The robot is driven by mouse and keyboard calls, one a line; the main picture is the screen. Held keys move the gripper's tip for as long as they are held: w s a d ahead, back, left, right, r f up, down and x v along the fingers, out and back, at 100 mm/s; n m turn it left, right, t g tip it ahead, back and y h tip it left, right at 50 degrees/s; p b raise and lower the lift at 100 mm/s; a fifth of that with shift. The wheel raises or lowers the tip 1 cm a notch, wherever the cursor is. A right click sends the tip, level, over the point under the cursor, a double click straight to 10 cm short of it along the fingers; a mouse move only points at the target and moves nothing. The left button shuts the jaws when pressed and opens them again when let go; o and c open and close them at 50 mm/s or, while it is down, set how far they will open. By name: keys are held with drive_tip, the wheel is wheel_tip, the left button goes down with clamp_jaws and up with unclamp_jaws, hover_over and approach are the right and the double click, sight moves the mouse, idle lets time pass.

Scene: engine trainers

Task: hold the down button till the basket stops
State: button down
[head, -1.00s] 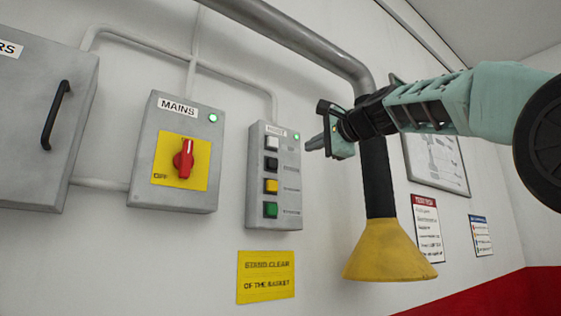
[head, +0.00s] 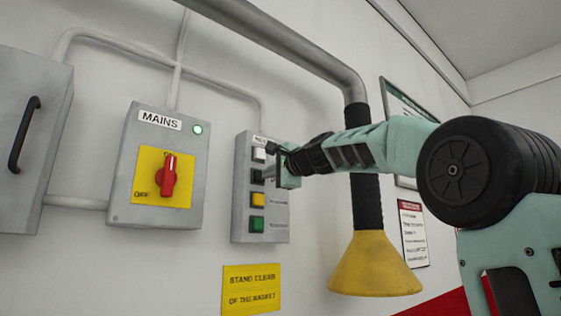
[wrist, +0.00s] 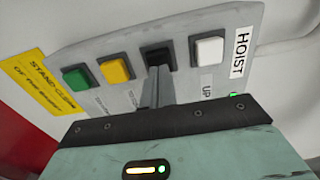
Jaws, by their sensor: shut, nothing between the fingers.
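The hoist box (head: 240,220) is a grey panel on the wall with a column of white, black, yellow and green buttons. The white button (wrist: 208,52) has the label UP beside it in the wrist view. The black button (wrist: 157,54) is next to it; its label is hidden behind my fingers. My gripper (wrist: 158,72) is shut and empty, with its fingertips at the black button. I cannot tell whether they touch it or press it in. In the head view my gripper (head: 265,174) partly covers the black button (head: 257,177). The basket is not in view.
The yellow button (head: 258,200) and green button (head: 257,224) lie below. The mains box (head: 125,200) with a red switch is to the left. A yellow funnel (head: 375,265) on a black hose hangs to the right, behind my arm.

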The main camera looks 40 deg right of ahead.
drive_tip(key=shift+w, duration=0.6)
